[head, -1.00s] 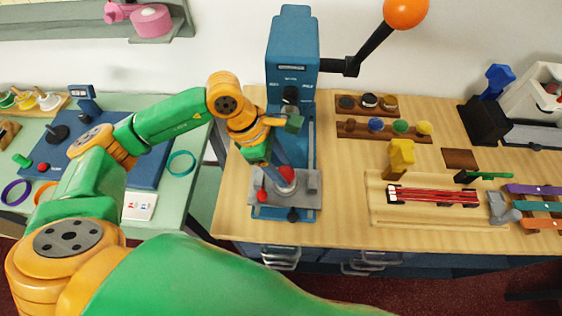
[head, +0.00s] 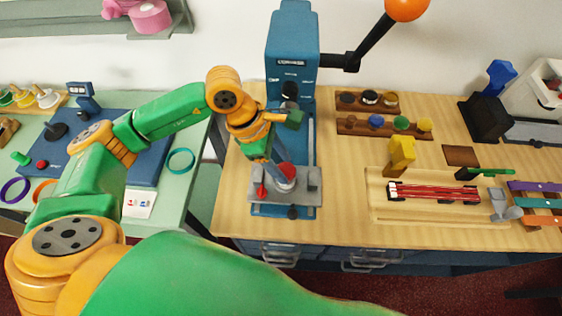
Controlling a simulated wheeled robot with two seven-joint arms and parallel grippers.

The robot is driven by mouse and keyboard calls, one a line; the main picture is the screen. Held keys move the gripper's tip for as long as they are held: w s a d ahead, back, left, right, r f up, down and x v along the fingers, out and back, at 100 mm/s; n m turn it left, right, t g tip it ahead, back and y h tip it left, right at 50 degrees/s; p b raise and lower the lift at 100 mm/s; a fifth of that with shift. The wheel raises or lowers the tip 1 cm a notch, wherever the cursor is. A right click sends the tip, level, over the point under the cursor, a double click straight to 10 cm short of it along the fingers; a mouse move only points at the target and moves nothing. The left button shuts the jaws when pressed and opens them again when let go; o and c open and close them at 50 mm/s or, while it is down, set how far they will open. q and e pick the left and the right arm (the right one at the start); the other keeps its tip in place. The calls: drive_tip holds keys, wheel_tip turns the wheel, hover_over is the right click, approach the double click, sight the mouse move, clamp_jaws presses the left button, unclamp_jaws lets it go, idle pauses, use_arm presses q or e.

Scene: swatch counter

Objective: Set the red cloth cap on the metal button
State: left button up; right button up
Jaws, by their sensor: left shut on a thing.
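The red cloth cap (head: 287,170) is at the blue press, over a round grey metal piece on the press's base plate that looks like the metal button (head: 285,183). My left gripper (head: 281,170) reaches down to the cap from the upper left and is shut on it. The fingertips are small and partly hide the cap's left side. I cannot tell whether the cap touches the button or hangs just above it. My right gripper is not in view.
The blue press (head: 291,60) stands close behind my gripper, its orange-knobbed lever (head: 372,45) rising to the right. A small red knob (head: 262,190) sits left on the base plate. Dye pot racks (head: 385,127) and a wooden tray (head: 440,216) lie to the right.

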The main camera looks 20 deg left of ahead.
use_arm(q)
drive_tip(key=shift+f+b, duration=0.6)
drive_tip(key=shift+b, duration=0.1)
idle(0.9)
drive_tip(key=o, duration=0.9)
drive_tip(key=shift+r, duration=0.1)
drive_tip(key=b+v, duration=0.1)
drive_tip(key=v, duration=0.6)
